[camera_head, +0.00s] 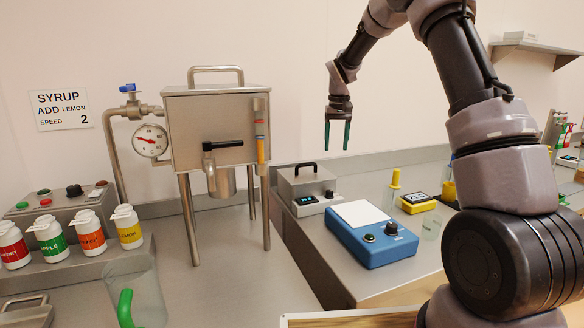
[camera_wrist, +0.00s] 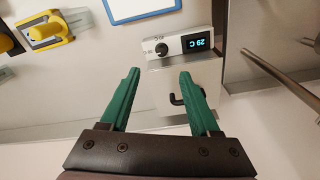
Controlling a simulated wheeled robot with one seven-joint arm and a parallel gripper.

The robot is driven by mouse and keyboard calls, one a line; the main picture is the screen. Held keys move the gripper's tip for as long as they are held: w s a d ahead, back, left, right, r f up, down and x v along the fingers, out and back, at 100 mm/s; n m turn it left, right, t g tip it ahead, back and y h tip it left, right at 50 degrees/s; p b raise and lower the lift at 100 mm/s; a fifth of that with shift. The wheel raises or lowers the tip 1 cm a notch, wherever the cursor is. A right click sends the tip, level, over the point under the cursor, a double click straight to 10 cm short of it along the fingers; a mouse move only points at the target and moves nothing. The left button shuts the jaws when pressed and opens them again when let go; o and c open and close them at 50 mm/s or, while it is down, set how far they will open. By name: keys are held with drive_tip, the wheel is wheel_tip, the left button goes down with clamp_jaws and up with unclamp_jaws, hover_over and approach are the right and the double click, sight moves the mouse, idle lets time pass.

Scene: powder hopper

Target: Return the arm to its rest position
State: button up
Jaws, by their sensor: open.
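My gripper (camera_head: 338,134) hangs in the air above the counter, in front of the back wall, with its green fingers pointing down. The fingers are apart and nothing is between them. In the wrist view my gripper (camera_wrist: 158,95) shows both green fingers spread, with a small steel box with a display (camera_wrist: 184,44) below and ahead of them. My arm rises over the right side of the head view and bends down to the gripper.
A steel hopper (camera_head: 215,135) on legs stands left of my gripper. Below are the steel box with a display (camera_head: 308,187), a blue scale (camera_head: 371,237) and a yellow device (camera_head: 418,203). Several syrup bottles (camera_head: 88,232) and a clear pitcher (camera_head: 148,290) stand at left. Air around the gripper is free.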

drive_tip(key=s+d+r+m+t+y, duration=0.1)
drive_tip(key=s+d+r+m+t, duration=0.2)
drive_tip(key=s+r, duration=1.45)
drive_tip(key=s+d+f+m+t+y, duration=0.1)
drive_tip(key=s+d+t, duration=0.1)
drive_tip(key=s, duration=1.8)
drive_tip(key=shift+d+f+t, duration=0.15)
drive_tip(key=shift+t, duration=0.55)
